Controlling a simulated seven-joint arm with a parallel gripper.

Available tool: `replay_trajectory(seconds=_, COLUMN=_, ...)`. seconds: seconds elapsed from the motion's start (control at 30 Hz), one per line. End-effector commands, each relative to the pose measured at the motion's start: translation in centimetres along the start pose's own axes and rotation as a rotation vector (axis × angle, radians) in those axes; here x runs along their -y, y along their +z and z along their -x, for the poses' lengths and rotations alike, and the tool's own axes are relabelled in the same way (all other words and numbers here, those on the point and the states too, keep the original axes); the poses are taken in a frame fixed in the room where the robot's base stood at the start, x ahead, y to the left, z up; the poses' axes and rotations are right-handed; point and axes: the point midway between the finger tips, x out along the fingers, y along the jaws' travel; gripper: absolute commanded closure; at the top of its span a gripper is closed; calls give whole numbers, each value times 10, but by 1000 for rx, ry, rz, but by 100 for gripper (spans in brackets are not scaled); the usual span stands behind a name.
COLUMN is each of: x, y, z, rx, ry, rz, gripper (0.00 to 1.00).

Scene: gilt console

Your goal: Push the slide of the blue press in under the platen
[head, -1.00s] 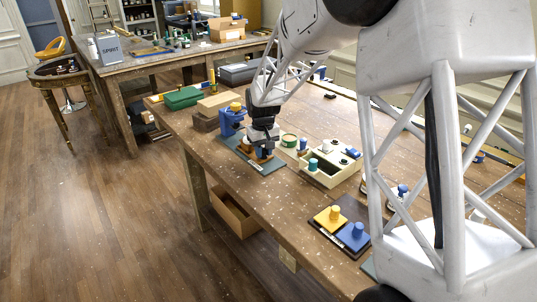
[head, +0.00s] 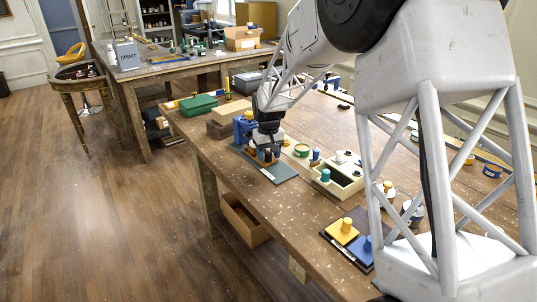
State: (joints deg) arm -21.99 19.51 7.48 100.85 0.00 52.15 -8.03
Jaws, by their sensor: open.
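The blue press (head: 241,128) stands at the back end of a dark teal base plate (head: 284,174) near the table's left edge. My gripper (head: 266,150) points down over the plate, just right of and in front of the press. It is open. A small orange-brown and blue part (head: 264,157), seemingly the slide, shows at the fingertips. The gripper hides much of it and of the space under the platen, so I cannot tell whether they touch or how far in it is.
Right of the plate is a cream tray (head: 338,182) with coloured pieces. Nearer are a yellow block (head: 342,232) and a blue block on a dark board. A green box (head: 198,105) and brown boxes stand behind the press. The plate's front end is clear.

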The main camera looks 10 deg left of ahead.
Motion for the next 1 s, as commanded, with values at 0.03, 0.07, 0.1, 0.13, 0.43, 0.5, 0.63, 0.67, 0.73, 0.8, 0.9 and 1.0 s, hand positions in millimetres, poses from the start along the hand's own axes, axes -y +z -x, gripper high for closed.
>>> replay_trajectory(seconds=0.03, x=0, y=0, z=0, rx=0, ry=0, rz=0, gripper=48)
replay_trajectory(seconds=0.07, x=0, y=0, z=1, rx=0, ry=0, rz=0, gripper=48)
replay_trajectory(seconds=0.1, x=0, y=0, z=2, rx=0, ry=0, rz=0, gripper=48)
replay_trajectory(seconds=0.13, x=0, y=0, z=3, rx=0, ry=0, rz=0, gripper=48)
replay_trajectory(seconds=0.43, x=0, y=0, z=29, rx=-2, ry=0, rz=0, gripper=48)
replay_trajectory(seconds=0.5, x=0, y=0, z=38, rx=-2, ry=0, rz=0, gripper=48)
replay_trajectory(seconds=0.63, x=0, y=0, z=55, rx=-2, ry=0, rz=0, gripper=48)
replay_trajectory(seconds=0.67, x=0, y=0, z=58, rx=-2, ry=0, rz=0, gripper=48)
replay_trajectory(seconds=0.73, x=0, y=0, z=65, rx=-2, ry=0, rz=0, gripper=48)
replay_trajectory(seconds=0.8, x=0, y=0, z=71, rx=0, ry=0, rz=0, gripper=48)
replay_trajectory(seconds=0.9, x=0, y=0, z=76, rx=0, ry=0, rz=0, gripper=48)
replay_trajectory(seconds=1.0, x=0, y=0, z=78, rx=0, ry=0, rz=0, gripper=48)
